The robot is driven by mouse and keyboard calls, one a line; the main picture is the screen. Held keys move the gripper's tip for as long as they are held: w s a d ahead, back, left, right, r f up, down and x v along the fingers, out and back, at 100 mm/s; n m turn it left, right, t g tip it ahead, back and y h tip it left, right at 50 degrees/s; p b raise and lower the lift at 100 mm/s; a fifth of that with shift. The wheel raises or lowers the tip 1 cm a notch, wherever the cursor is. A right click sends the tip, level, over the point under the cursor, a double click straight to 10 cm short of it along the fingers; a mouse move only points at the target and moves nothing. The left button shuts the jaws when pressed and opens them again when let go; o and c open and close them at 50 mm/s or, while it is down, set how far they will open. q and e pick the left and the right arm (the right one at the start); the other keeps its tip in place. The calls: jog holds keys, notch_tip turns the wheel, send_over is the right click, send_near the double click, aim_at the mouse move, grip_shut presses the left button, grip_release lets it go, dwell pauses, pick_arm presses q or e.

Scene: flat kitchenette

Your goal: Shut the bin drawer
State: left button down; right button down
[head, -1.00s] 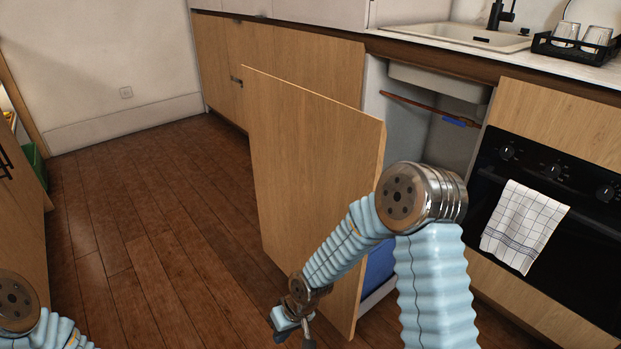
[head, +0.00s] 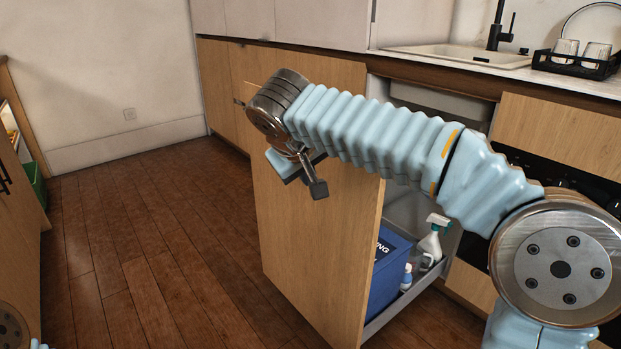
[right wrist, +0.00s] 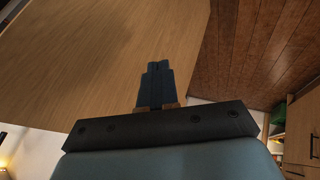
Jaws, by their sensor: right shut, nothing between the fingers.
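The bin drawer (head: 330,255) is pulled out from under the sink. Its tall wooden front stands well away from the cabinet, and the same wooden face fills much of the right wrist view (right wrist: 110,50). Behind it are a blue bin (head: 388,270), a spray bottle (head: 430,243) and a small bottle (head: 407,278). My right gripper (head: 318,188) is shut and empty, in front of the upper part of the drawer front. Its closed fingers show in the right wrist view (right wrist: 156,72). I cannot tell whether they touch the wood. My left gripper is out of view.
The oven (head: 560,178) is right of the drawer, partly behind my right arm. The counter with the sink (head: 465,55) and a black rack of glasses (head: 575,65) runs above. The wooden floor (head: 150,240) left of the drawer is clear. A green container (head: 36,185) stands far left.

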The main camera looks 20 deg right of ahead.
jog(key=w+d+f, duration=0.5)
jog(key=d+f, duration=0.1)
jog(key=shift+w+d+f+b, duration=0.15)
jog(key=shift+w+f+b, duration=0.1)
jog(key=shift+b, duration=0.15)
